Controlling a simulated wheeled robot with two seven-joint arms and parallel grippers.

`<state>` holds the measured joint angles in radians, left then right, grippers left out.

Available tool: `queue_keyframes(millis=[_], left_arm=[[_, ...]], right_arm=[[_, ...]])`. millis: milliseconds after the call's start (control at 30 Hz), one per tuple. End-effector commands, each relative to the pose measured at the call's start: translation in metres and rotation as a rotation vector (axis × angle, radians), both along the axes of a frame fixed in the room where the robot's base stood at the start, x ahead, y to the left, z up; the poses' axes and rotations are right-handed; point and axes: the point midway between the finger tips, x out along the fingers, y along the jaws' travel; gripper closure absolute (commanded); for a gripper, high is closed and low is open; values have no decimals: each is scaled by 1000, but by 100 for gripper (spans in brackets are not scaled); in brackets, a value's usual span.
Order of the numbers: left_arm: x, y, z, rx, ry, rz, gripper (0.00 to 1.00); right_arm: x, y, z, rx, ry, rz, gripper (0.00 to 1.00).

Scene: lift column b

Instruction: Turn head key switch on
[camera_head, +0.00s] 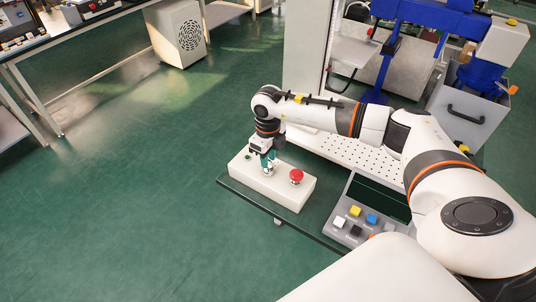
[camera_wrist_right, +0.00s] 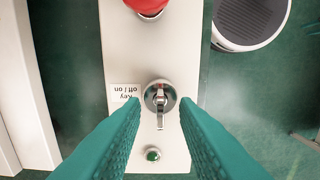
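The key switch (camera_wrist_right: 160,97) is a round silver lock with a metal key in it, set in the top of a white control box (camera_head: 290,193). In the right wrist view, the key's tab points down the picture, towards a small green button (camera_wrist_right: 152,155). A label reading "Key off / on" (camera_wrist_right: 124,93) appears upside down beside it. My right gripper (camera_head: 269,167) points down over the box. In the right wrist view, its green fingers (camera_wrist_right: 160,105) are open on either side of the key, with visible gaps. In the head view the fingers mostly hide the switch. My left gripper is out of view.
A red mushroom button (camera_head: 297,176) stands on the same box, right of the gripper. A panel with coloured buttons (camera_head: 356,211) and a dark screen (camera_head: 381,197) lies to the right. Green floor (camera_head: 130,200) is clear at left.

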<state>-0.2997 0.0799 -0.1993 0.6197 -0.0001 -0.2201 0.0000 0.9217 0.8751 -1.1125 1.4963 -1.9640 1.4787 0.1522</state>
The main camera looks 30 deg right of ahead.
Motion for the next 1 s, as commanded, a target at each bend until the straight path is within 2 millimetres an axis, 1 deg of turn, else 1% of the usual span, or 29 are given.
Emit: queue_keyframes(millis=[267, 400, 433, 767, 1000], left_arm=[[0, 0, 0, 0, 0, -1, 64], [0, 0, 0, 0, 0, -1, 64], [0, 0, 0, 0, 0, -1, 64], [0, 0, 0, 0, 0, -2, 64], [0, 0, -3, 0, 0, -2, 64]], right_arm=[[0, 0, -2, 0, 0, 0, 73], [0, 0, -2, 0, 0, 0, 96], [0, 0, -2, 0, 0, 0, 100], [0, 0, -1, 0, 0, -18, 100], [0, 0, -2, 0, 0, -119, 100]])
